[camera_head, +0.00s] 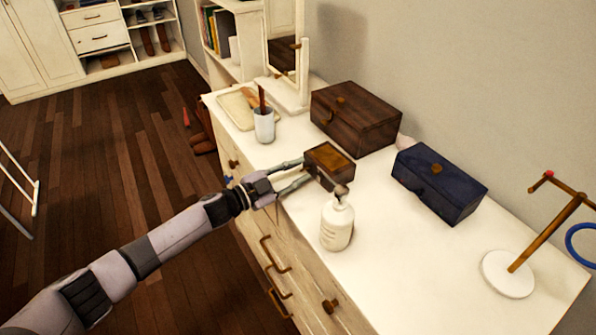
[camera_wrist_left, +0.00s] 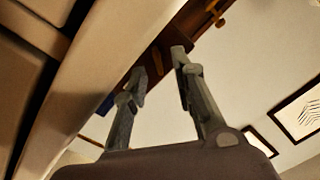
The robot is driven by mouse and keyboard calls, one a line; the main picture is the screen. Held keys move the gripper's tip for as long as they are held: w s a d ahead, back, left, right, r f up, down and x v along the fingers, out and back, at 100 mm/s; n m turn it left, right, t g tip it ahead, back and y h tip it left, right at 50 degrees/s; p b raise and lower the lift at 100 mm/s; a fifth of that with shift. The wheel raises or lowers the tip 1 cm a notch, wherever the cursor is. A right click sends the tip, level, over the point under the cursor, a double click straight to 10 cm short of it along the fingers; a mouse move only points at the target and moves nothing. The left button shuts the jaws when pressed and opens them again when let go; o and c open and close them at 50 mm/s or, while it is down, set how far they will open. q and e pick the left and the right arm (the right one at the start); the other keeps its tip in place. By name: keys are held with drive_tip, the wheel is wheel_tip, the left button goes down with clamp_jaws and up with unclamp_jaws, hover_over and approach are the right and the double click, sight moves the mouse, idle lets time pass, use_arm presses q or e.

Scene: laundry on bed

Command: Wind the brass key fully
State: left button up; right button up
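A small brown box (camera_head: 330,160) with a golden-brown top sits on the white dresser, near its front edge. I cannot make out a brass key on it in either view. My left gripper (camera_head: 304,171) reaches in from the left, with its two fingertips at the near left side of this box. The fingers are apart, and I cannot tell whether they touch the box. In the left wrist view, the parted fingertips (camera_wrist_left: 158,62) stand in front of a dark brown surface (camera_wrist_left: 153,62), and nothing is clearly gripped. My right gripper is out of view.
A white pump bottle (camera_head: 338,222) stands close in front of the small box. A larger wooden box (camera_head: 355,117), a dark blue box (camera_head: 439,182), a cup (camera_head: 264,126) and a stand (camera_head: 508,274) share the dresser top (camera_head: 400,265). The front right is mostly clear.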

use_arm(q)
drive_tip(key=v, duration=1.1)
drive_tip(key=shift+a, duration=0.2)
drive_tip(key=shift+o, duration=0.2)
drive_tip(key=shift+s, duration=0.1)
